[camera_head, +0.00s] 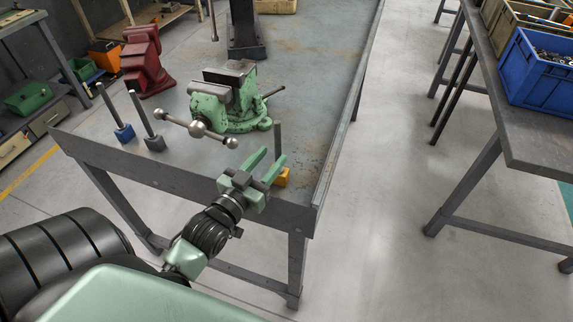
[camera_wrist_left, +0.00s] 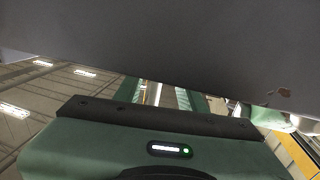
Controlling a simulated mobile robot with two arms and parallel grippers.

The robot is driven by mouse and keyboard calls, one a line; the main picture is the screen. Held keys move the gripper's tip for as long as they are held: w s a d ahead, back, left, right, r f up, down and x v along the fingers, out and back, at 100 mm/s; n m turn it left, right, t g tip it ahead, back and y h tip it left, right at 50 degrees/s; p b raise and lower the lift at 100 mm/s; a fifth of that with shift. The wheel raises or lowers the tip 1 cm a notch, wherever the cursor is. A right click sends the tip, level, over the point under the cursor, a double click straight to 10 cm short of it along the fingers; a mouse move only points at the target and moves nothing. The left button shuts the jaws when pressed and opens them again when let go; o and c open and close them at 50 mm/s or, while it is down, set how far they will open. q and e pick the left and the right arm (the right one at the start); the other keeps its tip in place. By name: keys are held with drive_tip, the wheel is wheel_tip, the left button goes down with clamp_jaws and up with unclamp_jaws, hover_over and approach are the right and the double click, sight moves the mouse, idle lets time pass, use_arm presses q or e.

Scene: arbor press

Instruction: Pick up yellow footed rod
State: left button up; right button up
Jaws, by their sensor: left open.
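The yellow footed rod stands upright near the front right corner of the workbench in the head view. Its grey rod (camera_head: 278,137) rises behind my fingers and its yellow foot (camera_head: 283,178) shows just right of them. My left gripper (camera_head: 267,161) is open beside the rod, with its green fingers pointing up and away. I cannot tell whether the rod is between the fingers. In the left wrist view the fingers (camera_wrist_left: 158,96) are spread and partly hidden by a dark grey surface. My right gripper is not in view.
A green vise (camera_head: 235,100) with a long handle stands behind the rod on the workbench (camera_head: 300,70). A blue-footed rod (camera_head: 124,133) and a grey-footed rod (camera_head: 154,142) stand at left. A red vise (camera_head: 143,65) is beyond. A table with blue bin (camera_head: 540,75) is at right.

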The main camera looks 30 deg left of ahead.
use_arm(q)
drive_tip(key=shift+w+r+p, duration=0.15)
drive_tip(key=shift+w+p, duration=0.1)
drive_tip(key=shift+w, duration=0.3)
drive_tip(key=shift+w+r+p, duration=0.15)
drive_tip(key=shift+w+p, duration=0.1)
drive_tip(key=shift+w, duration=0.3)
drive_tip(key=w, duration=0.3)
drive_tip(key=w+p, duration=0.1)
drive_tip(key=shift+w+f, duration=0.25)
drive_tip(key=shift+f, duration=0.05)
clamp_jaws()
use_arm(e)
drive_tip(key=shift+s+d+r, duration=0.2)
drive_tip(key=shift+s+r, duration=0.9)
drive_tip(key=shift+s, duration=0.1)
